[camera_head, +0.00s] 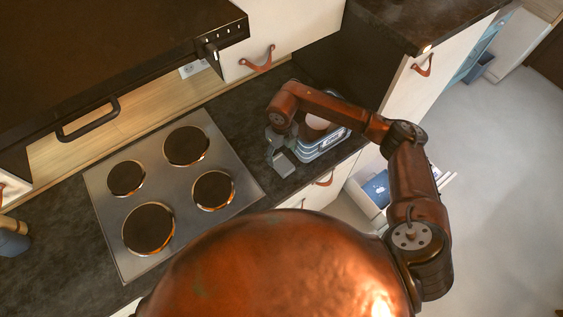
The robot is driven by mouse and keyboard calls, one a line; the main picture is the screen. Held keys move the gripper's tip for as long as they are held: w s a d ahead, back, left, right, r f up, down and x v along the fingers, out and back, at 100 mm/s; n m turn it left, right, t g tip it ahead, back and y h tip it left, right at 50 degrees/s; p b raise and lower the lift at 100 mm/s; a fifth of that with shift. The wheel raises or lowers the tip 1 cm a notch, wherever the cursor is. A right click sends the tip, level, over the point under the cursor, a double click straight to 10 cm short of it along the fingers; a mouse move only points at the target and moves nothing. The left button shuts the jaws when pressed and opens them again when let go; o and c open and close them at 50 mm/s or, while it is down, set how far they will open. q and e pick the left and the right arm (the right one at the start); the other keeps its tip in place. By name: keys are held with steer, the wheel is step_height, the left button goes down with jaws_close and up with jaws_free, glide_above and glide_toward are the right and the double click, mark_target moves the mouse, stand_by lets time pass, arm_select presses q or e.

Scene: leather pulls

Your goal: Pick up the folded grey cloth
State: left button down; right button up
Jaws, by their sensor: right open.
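A small folded grey cloth (285,164) appears to lie on the dark counter, to the right of the stove and just in front of a blue-grey container. My right gripper (276,146) reaches down from the bent copper arm, right at the cloth's far edge. It is open, but its fingers are small and partly hidden by the wrist, and I cannot tell whether they touch the cloth. My left gripper is not in view.
The blue-grey container (323,143) stands close beside the right gripper, under the forearm. A four-plate stove (168,190) lies to the left. A range hood (110,60) overhangs the back. An open drawer (372,192) shows below the counter.

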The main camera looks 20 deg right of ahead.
mark_target(282, 162)
steer(key=f, duration=0.1)
steer(key=f+p, duration=0.1)
steer(key=shift+s+a+f, duration=0.1)
steer(key=shift+s+f, duration=0.1)
steer(key=shift+f, duration=0.2)
step_height(282, 162, down, 2)
steer(key=shift+f, duration=0.1)
steer(key=shift+f+p, duration=0.15)
steer(key=shift+p, duration=0.15)
steer(key=shift+c, duration=0.2)
steer(key=c, duration=0.3)
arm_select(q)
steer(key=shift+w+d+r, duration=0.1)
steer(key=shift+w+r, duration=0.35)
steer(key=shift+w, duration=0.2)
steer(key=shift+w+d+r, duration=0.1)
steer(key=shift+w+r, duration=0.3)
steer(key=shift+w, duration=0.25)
arm_select(e)
steer(key=c, duration=0.8)
